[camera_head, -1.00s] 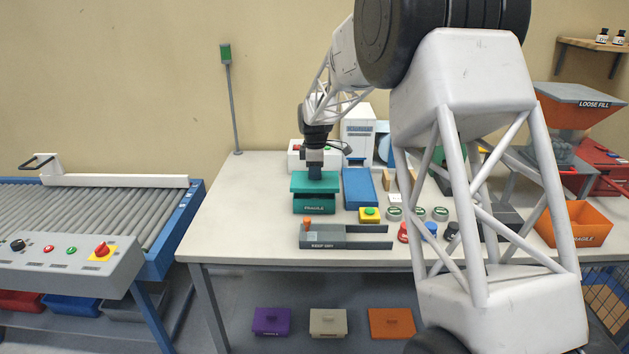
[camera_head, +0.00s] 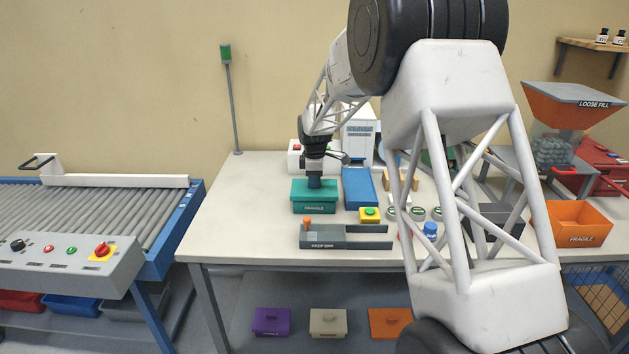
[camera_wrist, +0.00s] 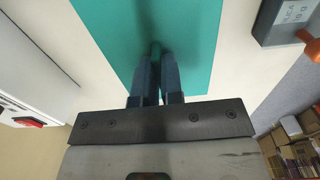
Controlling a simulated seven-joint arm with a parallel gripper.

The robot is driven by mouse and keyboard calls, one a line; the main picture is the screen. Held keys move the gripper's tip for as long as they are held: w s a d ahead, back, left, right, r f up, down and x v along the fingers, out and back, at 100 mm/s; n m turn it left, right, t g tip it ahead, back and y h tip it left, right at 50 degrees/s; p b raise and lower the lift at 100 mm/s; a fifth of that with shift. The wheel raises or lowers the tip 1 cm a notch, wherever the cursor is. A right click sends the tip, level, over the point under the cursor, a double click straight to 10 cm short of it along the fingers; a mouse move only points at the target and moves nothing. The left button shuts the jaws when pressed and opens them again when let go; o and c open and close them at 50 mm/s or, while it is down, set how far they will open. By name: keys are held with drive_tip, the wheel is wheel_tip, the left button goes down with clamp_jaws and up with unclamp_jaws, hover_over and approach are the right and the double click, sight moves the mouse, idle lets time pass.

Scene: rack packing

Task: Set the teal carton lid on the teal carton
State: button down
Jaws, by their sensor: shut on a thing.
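In the wrist view the lid (camera_wrist: 200,40) fills the upper middle as a flat teal panel. My gripper (camera_head: 314,184) points straight down over the lid. In the wrist view its two fingers (camera_wrist: 155,80) are shut on the lid's raised handle. The handle is mostly hidden by the fingers, and the lid hides the carton's opening.
A grey fixture with an orange knob (camera_head: 320,240) sits in front of the carton. A blue box (camera_head: 358,188) and a yellow block with a green button (camera_head: 370,214) stand to the right. A white device (camera_head: 296,158) is behind. The table left of the carton (camera_head: 245,205) is clear.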

drive_tip(key=shift+f, duration=0.55)
drive_tip(key=c, duration=1.3)
unclamp_jaws()
drive_tip(key=shift+o, duration=0.2)
wheel_tip(320, 180, up, 13)
drive_tip(key=shift+r, duration=0.1)
